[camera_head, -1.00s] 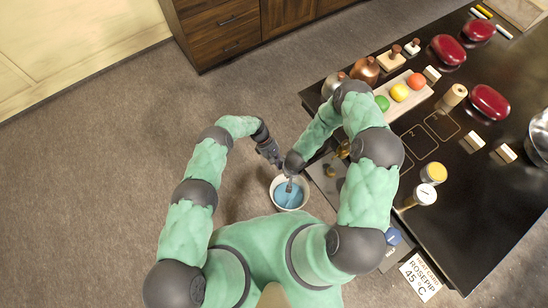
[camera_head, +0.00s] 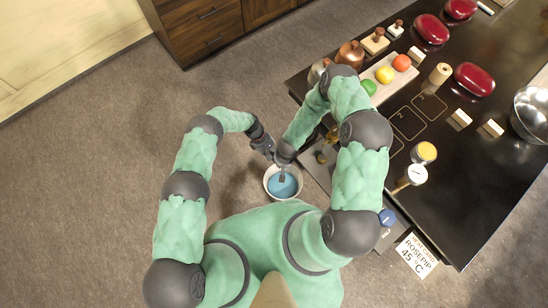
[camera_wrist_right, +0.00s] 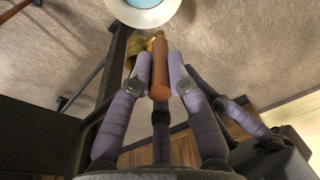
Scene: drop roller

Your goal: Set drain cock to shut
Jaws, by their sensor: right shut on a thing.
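In the right wrist view, the drain cock shows as a brass body (camera_wrist_right: 134,50) with a reddish-brown handle (camera_wrist_right: 159,75). My right gripper (camera_wrist_right: 159,68) is shut on this handle, its purple fingers on either side. Part of the cock is hidden behind the fingers. In the head view my right gripper (camera_head: 283,176) is over a white bowl (camera_head: 267,192) of blue liquid, and the handle cannot be made out. My left gripper (camera_head: 268,150) is just left of my right wrist, above the bowl's far side; its jaws are too small to read.
The bowl's rim also shows at the top of the right wrist view (camera_wrist_right: 120,14). The dark table (camera_head: 470,205) holds copper vessels, a tray of coloured balls, red dishes and small blocks. The floor at left is clear.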

